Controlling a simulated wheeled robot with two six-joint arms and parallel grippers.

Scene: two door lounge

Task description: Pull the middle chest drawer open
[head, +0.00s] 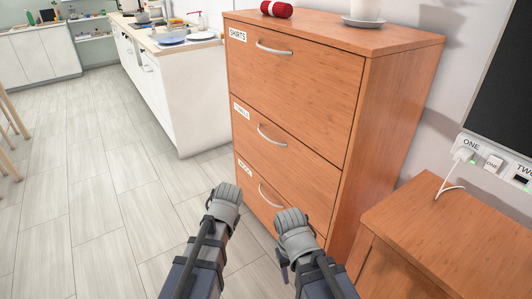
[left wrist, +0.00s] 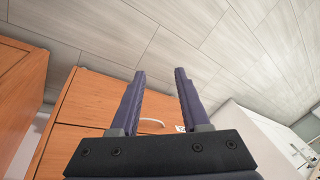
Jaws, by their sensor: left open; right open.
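The wooden chest (head: 400,110) has three closed drawers with curved silver handles. The middle drawer (head: 300,140) is shut, its handle (head: 271,136) right of a white label. The top drawer (head: 290,75) is labelled SHIRTS. My left gripper (head: 226,193) is in front of the bottom drawer (head: 262,190), apart from the middle handle. In the left wrist view its fingers (left wrist: 160,74) are open and empty, with a handle (left wrist: 152,125) partly visible behind them. My right gripper (head: 293,220) is before the chest's lower front; its fingers are mostly hidden, and it appears open and holds nothing visible.
A low wooden cabinet (head: 440,225) stands close on the right, below a wall socket strip (head: 490,165). A red roll (head: 276,8) and a white dish (head: 363,22) are on the chest. A white kitchen counter (head: 175,100) is behind left.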

